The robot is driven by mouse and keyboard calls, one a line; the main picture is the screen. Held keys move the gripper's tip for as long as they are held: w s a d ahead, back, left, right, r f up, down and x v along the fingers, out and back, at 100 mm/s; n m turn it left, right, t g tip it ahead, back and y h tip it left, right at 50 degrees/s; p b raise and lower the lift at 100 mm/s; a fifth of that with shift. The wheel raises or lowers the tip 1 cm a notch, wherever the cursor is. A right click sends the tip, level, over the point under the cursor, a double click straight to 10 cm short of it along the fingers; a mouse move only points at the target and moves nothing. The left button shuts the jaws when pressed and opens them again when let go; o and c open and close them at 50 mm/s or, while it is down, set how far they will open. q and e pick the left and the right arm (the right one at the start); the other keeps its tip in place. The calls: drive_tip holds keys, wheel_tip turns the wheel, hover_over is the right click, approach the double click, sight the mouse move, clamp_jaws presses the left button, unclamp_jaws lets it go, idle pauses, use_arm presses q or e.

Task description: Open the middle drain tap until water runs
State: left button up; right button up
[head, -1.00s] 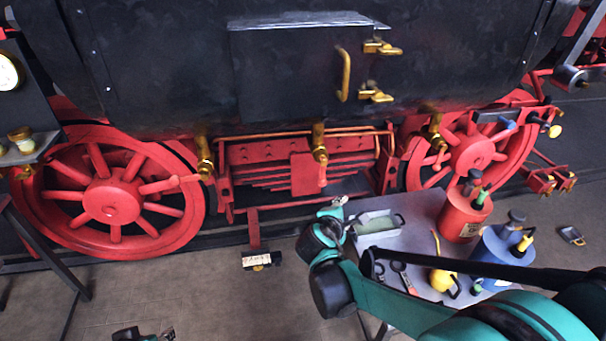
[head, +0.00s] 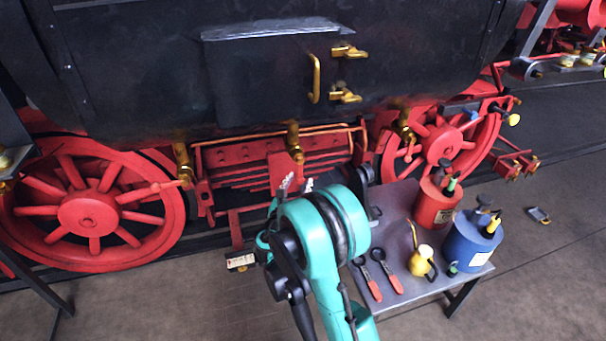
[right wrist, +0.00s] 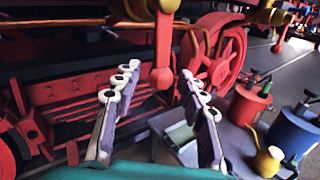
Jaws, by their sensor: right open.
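The middle drain tap (head: 293,138) is a brass tap under the black boiler casing, above the red spring frame. My right gripper (head: 298,184) is open and empty just below the tap. In the right wrist view the lever's lower end shows between the open fingertips (right wrist: 158,72); I cannot tell whether they reach around it. No water shows. In the head view my right arm hides what lies below the tap. My left gripper is not in view.
Similar brass taps hang at left (head: 183,162) and right (head: 403,125). Red wheels (head: 90,212) flank the spring frame. A grey table (head: 400,196) at right carries a red can (head: 437,202), a blue can (head: 470,243), a yellow oiler (head: 421,260) and red-handled tools (head: 370,280).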

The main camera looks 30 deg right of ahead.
drive_tip(key=b+x, duration=0.1)
drive_tip(key=x, duration=0.4)
drive_tip(key=shift+w+d, duration=0.1)
drive_tip(key=shift+d, duration=0.05)
clamp_jaws()
